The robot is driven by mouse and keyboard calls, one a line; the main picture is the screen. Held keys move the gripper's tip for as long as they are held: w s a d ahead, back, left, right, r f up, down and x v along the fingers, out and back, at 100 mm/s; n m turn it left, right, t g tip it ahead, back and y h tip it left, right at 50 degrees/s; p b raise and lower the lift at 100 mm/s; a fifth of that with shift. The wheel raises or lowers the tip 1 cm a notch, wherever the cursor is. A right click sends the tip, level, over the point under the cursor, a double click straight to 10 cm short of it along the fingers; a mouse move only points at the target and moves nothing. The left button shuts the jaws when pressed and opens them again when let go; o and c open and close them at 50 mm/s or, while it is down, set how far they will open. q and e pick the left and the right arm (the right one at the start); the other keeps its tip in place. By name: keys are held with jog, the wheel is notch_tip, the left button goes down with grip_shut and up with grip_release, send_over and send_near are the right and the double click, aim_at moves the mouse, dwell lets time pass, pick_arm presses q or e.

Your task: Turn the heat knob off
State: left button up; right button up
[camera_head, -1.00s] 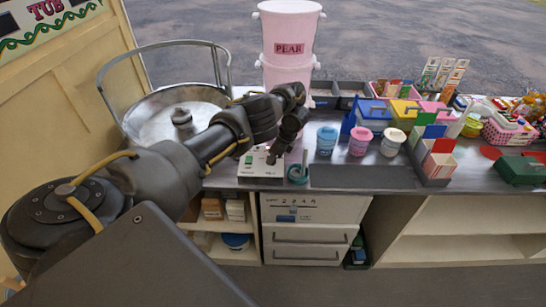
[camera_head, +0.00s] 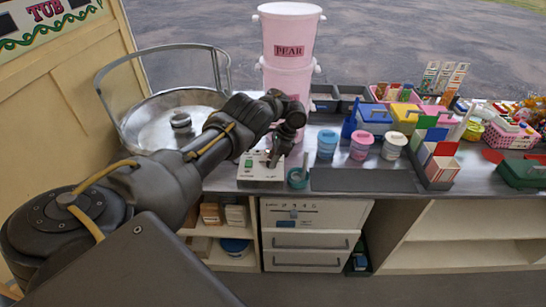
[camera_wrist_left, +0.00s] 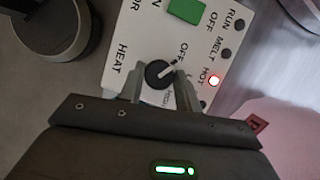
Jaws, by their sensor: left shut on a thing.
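The heat knob (camera_wrist_left: 157,74) is a round black knob on the white control box (camera_head: 258,173), beside the word HEAT. Its white pointer line points up and right in the left wrist view, toward the word OFF. My left gripper (camera_wrist_left: 160,88) has one finger on each side of the knob and is shut on it. In the head view my left gripper (camera_head: 274,158) points down onto the box, and the knob is hidden there. My right gripper is not seen.
A green switch (camera_wrist_left: 186,10) sits on the same box. The metal bowl (camera_head: 150,125) stands left and pink buckets (camera_head: 288,75) stand behind. A teal ring-shaped thing (camera_head: 297,178) is right of the box. A dark mat (camera_head: 362,181) lies farther right.

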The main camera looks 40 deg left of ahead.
pick_arm(q)
jog(key=shift+r+n, duration=0.1)
jog(key=shift+n, duration=0.3)
jog(key=o, duration=1)
jog(key=shift+c, duration=0.2)
jog(key=v, duration=1)
jog(key=shift+w+r+b, duration=0.25)
jog(key=shift+r+b, duration=0.1)
